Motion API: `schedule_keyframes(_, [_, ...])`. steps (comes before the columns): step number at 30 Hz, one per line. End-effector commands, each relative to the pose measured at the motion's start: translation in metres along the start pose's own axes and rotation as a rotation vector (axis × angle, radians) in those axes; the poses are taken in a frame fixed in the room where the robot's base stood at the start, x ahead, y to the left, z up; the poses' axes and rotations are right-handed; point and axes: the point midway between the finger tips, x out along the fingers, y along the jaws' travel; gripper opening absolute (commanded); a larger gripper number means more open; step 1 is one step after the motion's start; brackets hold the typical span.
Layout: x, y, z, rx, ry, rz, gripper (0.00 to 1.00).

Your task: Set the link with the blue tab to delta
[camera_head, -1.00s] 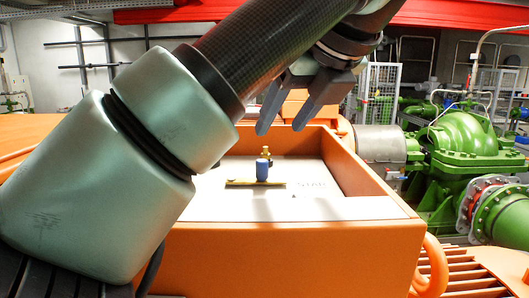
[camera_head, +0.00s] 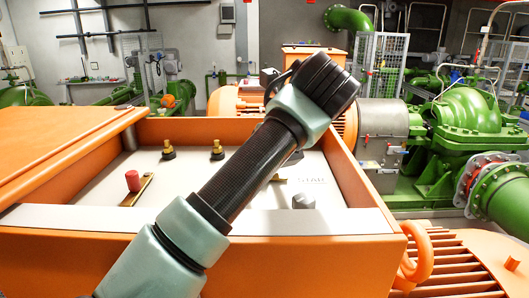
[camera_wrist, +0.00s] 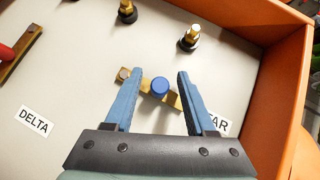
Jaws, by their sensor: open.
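The link with the blue tab (camera_wrist: 160,86) is a brass bar lying at a slant on the pale panel, near the STAR label (camera_wrist: 219,123). My gripper (camera_wrist: 158,73) is open, with one finger on each side of the blue tab and gaps between. I cannot tell how far the fingers are above the panel. The DELTA label (camera_wrist: 34,121) is at the left in the wrist view. In the head view my arm hides the blue tab and the fingers.
A link with a red tab (camera_head: 133,181) lies at the panel's left. Brass studs stand farther back, one left (camera_head: 168,150) and one right (camera_head: 217,150). A grey knob (camera_head: 303,200) is at the front right. The orange case wall (camera_head: 290,250) rises around the panel.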

Motion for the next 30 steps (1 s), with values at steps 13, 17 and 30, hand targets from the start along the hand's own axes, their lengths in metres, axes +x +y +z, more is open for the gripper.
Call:
schedule_keyframes(13, [0.0001,0.0000,-0.0001,0.000,0.000,0.000,0.10])
schedule_keyframes(17, [0.0000,0.0001,0.0000,-0.001,0.000,0.000,0.00])
schedule_keyframes(30, [0.0004,0.0019,-0.0036,0.036,-0.003,-0.039,0.00])
